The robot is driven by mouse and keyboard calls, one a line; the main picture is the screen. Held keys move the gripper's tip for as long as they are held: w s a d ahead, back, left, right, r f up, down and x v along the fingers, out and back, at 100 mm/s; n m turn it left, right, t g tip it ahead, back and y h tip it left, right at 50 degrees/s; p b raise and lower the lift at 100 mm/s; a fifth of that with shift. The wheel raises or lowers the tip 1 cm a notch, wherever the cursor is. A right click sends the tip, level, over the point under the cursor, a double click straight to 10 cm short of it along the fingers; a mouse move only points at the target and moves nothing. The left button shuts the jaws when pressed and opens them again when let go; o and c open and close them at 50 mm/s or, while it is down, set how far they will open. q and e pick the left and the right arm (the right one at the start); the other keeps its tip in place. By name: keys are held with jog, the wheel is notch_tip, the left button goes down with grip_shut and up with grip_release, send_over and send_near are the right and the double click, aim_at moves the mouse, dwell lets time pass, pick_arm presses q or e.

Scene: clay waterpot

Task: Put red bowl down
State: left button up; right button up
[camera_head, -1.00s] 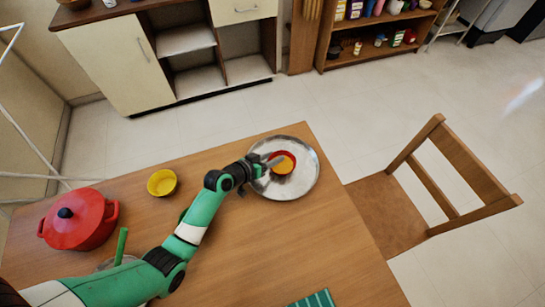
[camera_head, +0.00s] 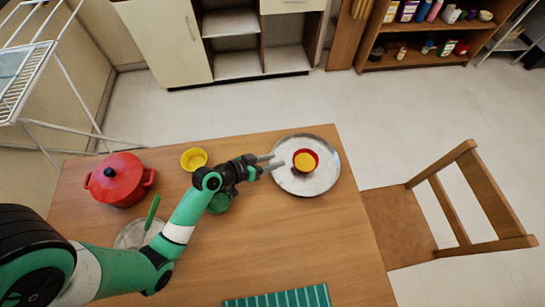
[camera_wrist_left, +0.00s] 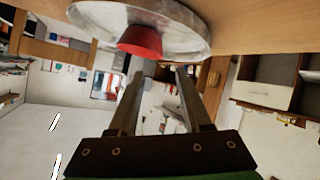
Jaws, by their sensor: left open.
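The red bowl (camera_head: 316,154) has an orange-yellow inside and sits on a round silver tray (camera_head: 322,182) at the table's far right. In the left wrist view the red bowl (camera_wrist_left: 142,41) rests on the silver tray (camera_wrist_left: 190,30), which shows upside down at the top. My left gripper (camera_head: 276,162) is open and empty, just left of the bowl and apart from it, with its fingertips over the tray's left edge. In the left wrist view both fingers (camera_wrist_left: 158,80) are spread with nothing between them. My right gripper is not in view.
A red lidded pot (camera_head: 121,178), a yellow bowl (camera_head: 194,159) and a green bowl (camera_head: 219,202) stand on the wooden table's left half. A clear dish (camera_head: 133,233) sits near my arm. A striped green cloth (camera_head: 285,297) lies in front. A wooden chair (camera_head: 450,210) stands at right.

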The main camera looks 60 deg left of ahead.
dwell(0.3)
pick_arm(q)
jog(key=w+d+r+m+t, duration=0.15)
jog(key=w+r, duration=0.25)
jog(key=r, duration=0.8)
jog(key=w+d+r+m+t, duration=0.1)
jog(key=w+d+r+t, duration=0.2)
jog(key=r, duration=0.8)
jog(key=w+d+r+m+t, duration=0.1)
jog(key=w+r+m+t, duration=0.2)
jog(key=r, duration=0.9)
jog(key=s+d+r+t+h, duration=0.1)
jog(key=s+d+r+t, duration=0.25)
jog(key=r, duration=0.55)
jog(key=s+d+r+t, duration=0.2)
jog(key=s+r, duration=0.2)
jog(key=r, duration=0.5)
jog(key=s+d+r+t+h, duration=0.1)
jog(key=s+d+r+t, duration=0.15)
jog(key=r, duration=0.65)
notch_tip(320, 180, up, 36)
jog(key=p, duration=3.6)
jog(key=shift+s+d+r, duration=0.15)
jog(key=shift+s+r, duration=0.05)
jog(key=shift+n+g, duration=0.25)
